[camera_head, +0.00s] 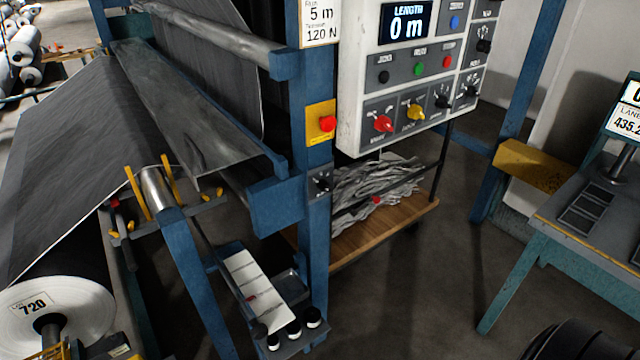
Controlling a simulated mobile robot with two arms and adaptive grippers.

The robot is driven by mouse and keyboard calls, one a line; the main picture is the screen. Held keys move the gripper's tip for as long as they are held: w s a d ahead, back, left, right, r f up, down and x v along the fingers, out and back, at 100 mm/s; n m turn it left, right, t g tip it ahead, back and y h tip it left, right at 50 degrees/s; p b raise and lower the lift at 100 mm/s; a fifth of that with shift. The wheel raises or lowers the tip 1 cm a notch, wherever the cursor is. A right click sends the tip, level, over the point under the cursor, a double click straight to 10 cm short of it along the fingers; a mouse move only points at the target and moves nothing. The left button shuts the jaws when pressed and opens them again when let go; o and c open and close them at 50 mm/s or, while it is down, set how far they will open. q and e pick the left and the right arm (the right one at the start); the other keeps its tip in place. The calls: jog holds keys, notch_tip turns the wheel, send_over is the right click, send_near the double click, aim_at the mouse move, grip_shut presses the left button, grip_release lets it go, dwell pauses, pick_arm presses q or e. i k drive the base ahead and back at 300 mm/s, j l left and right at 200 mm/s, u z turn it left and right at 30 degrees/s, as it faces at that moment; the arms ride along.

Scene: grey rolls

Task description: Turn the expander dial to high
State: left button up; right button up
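A small dark dial (321,182) sits on a grey plate on the blue post, below the red button. A white control panel (349,75) to its right carries a red knob (383,123), a yellow knob (416,112) and several black knobs, one of them a black knob (443,101) beside the yellow one. The labels are too small to read, so I cannot tell which dial is the expander dial or its setting. Neither of my grippers shows in this view.
The blue post (319,235) carries a yellow box with a red button (327,124). A wooden cart (385,235) with grey scraps stands behind it. A large roll (60,310) is at lower left, and a teal-legged table (545,240) at right. Floor between cart and table is clear.

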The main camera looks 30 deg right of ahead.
aim_at(323, 185)
jog(key=l+z, duration=0.15)
jog(key=l, duration=2)
